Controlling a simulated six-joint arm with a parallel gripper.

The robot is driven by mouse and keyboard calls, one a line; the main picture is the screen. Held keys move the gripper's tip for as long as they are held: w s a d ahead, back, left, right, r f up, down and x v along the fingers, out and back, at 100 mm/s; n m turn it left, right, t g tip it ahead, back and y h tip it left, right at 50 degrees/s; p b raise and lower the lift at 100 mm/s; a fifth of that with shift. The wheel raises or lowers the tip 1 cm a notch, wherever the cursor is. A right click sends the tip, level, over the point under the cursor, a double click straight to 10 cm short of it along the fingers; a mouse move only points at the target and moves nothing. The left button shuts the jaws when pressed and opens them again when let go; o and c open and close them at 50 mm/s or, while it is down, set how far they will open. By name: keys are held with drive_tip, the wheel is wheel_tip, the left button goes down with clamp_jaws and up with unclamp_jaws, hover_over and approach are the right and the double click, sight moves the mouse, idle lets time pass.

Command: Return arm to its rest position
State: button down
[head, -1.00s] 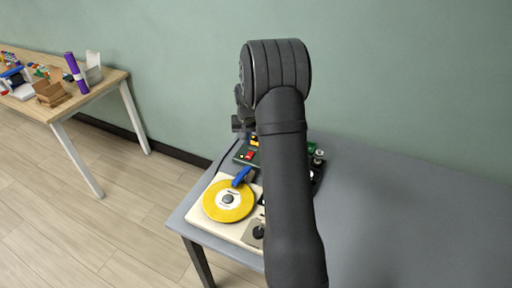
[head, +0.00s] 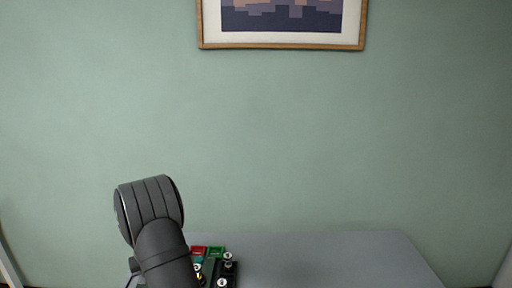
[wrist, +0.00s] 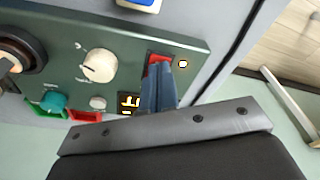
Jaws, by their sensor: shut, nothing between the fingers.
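My gripper (wrist: 160,85) shows in the wrist view as two blue-grey fingers pressed together, with nothing between them. The fingertips are over or just in front of a red rocker switch (wrist: 159,59) on a dark green control panel (wrist: 125,40). Whether they touch it I cannot tell. In the head view my dark arm rises at the lower left. The gripper itself is hidden there.
The panel carries a white knob (wrist: 99,66), a teal knob (wrist: 52,102), a lit indicator (wrist: 183,64) and a yellow-lit display (wrist: 130,101). The grey table (head: 330,262) is clear to the right. A framed picture (head: 285,45) hangs on the green wall.

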drive_tip(key=s+d+r+m+t+y, duration=0.1)
drive_tip(key=r+m, duration=0.4)
drive_tip(key=r, duration=0.8)
drive_tip(key=shift+s+d+r+m, duration=0.15)
drive_tip(key=shift+s+d+m, duration=0.4)
drive_tip(key=shift+d, duration=0.55)
drive_tip(key=shift+s, duration=0.1)
idle(1.4)
